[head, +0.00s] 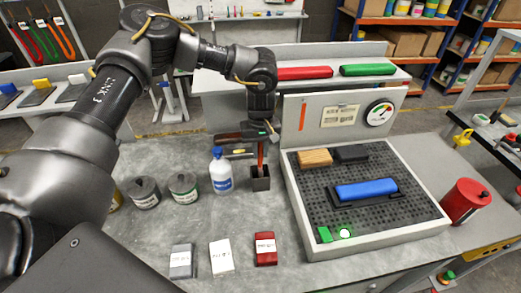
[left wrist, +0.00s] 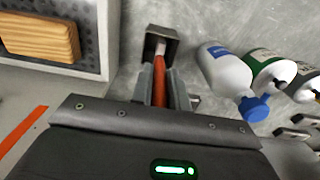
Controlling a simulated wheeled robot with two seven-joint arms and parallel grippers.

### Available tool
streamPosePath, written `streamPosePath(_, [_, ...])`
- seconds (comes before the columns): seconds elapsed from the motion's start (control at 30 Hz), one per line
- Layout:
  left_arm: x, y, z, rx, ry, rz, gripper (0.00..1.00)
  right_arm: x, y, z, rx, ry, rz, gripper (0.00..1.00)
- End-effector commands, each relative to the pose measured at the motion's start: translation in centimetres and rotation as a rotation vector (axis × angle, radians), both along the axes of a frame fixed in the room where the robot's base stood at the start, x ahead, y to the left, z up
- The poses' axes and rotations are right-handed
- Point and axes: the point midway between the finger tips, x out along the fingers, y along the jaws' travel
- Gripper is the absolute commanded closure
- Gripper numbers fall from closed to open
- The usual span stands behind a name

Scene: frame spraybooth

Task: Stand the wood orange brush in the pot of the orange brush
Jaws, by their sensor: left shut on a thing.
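The orange-handled brush (head: 260,155) is upright in my left gripper (head: 259,141). In the left wrist view the fingers (left wrist: 161,90) close on both sides of its orange handle (left wrist: 159,72). A small dark square pot (head: 261,184) stands on the grey bench directly below the gripper. In the left wrist view the brush's pale lower part (left wrist: 160,46) lies within the outline of the pot's opening (left wrist: 176,42). How deep the tip reaches, and whether it touches the pot's floor, I cannot tell. My right gripper is not in view.
A white bottle with a blue cap (head: 221,171) stands just left of the pot, with lidded cans (head: 184,189) beyond it. The perforated tray (head: 300,215) is close on the right. Labelled blocks, including a red one (head: 265,249), lie in front.

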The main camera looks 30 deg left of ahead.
Motion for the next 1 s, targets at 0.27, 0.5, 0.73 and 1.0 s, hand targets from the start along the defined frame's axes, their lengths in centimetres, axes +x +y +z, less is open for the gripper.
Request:
streamPosePath(0.27, [0.0,0.0,-0.4,0.000,0.000,0.000,1.00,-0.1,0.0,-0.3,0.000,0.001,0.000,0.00])
streamPosePath(0.5, [0.0,0.0,-0.9,0.000,0.000,0.000,1.00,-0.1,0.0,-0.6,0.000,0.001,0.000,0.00])
streamPosePath(0.73, [0.0,0.0,-1.3,0.000,0.000,0.000,1.00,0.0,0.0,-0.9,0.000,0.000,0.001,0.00])
streamPosePath(1.0, [0.0,0.0,-1.9,0.000,0.000,0.000,1.00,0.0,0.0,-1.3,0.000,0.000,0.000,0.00])
